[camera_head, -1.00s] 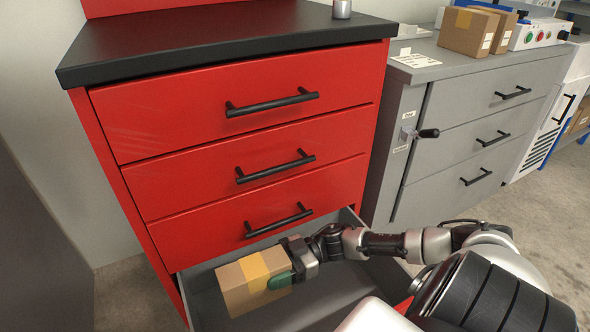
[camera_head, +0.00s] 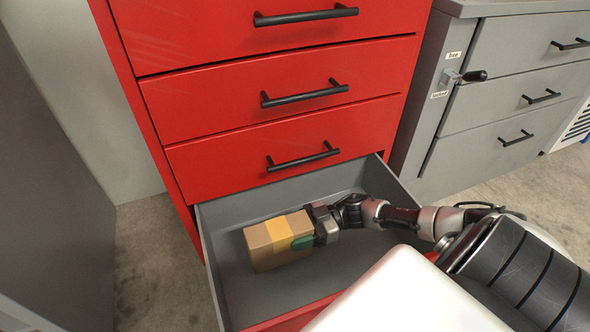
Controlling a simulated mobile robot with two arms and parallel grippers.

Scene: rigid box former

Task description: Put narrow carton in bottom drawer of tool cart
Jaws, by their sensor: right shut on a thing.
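The narrow carton (camera_head: 268,247) is a small brown box with a yellow tape band and a green patch at its right end. My right gripper (camera_head: 308,238) is shut on the carton's right end. The carton is within the outline of the open bottom drawer (camera_head: 222,268) of the red tool cart (camera_head: 240,165). Whether it touches the grey drawer floor, I cannot tell. My left gripper is not in view.
The cart's upper drawers with black bar handles (camera_head: 303,157) are closed above the open one. A grey cabinet (camera_head: 490,115) with a latch stands to the right. The drawer floor around the carton is empty. Concrete floor shows at left.

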